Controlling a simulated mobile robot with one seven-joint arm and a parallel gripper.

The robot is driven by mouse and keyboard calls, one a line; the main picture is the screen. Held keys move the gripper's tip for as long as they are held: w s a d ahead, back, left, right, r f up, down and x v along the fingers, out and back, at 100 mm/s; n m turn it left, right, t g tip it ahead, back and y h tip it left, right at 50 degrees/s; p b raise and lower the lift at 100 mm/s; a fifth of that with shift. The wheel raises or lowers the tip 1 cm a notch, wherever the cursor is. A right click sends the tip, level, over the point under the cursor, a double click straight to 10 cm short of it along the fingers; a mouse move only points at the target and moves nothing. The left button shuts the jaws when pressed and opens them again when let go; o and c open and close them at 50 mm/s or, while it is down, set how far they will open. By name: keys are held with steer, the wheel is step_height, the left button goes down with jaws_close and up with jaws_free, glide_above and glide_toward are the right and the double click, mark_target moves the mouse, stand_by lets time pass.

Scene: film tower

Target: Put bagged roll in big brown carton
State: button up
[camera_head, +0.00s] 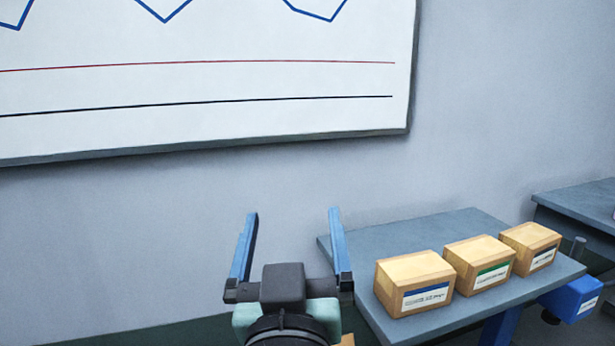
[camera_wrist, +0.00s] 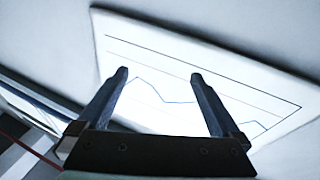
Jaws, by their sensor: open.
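My gripper (camera_head: 293,214) is open and empty, with its two blue fingers pointing up in front of the grey wall. In the wrist view the gripper (camera_wrist: 159,75) shows two dark fingers spread apart, with only a white board behind them. I see no bagged roll in either view. I see no carton that I can tell is the big brown one. A small tan patch (camera_head: 347,340) shows at the bottom edge beside my wrist, but too little of it is visible to tell what it is.
A grey table (camera_head: 345,262) right of my gripper bears three small labelled tan boxes (camera_head: 414,283) in a row. A blue bin (camera_head: 577,298) and another grey table (camera_head: 588,200) are at the far right. A whiteboard (camera_head: 200,95) hangs on the wall.

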steer(key=s+r+t, duration=0.3)
steer(key=s+r, duration=0.2)
steer(key=r, duration=0.4)
steer(key=s+d+r+m+t, duration=0.1)
steer(key=s+r+t, duration=0.3)
steer(key=r, duration=0.6)
steer(key=shift+s+d, duration=0.3)
steer(key=shift+s, duration=0.8)
step_height(320, 180, down, 5)
steer(key=b, duration=0.4)
steer(key=shift+w+a+r+b, duration=0.1)
steer(key=shift+b, duration=0.3)
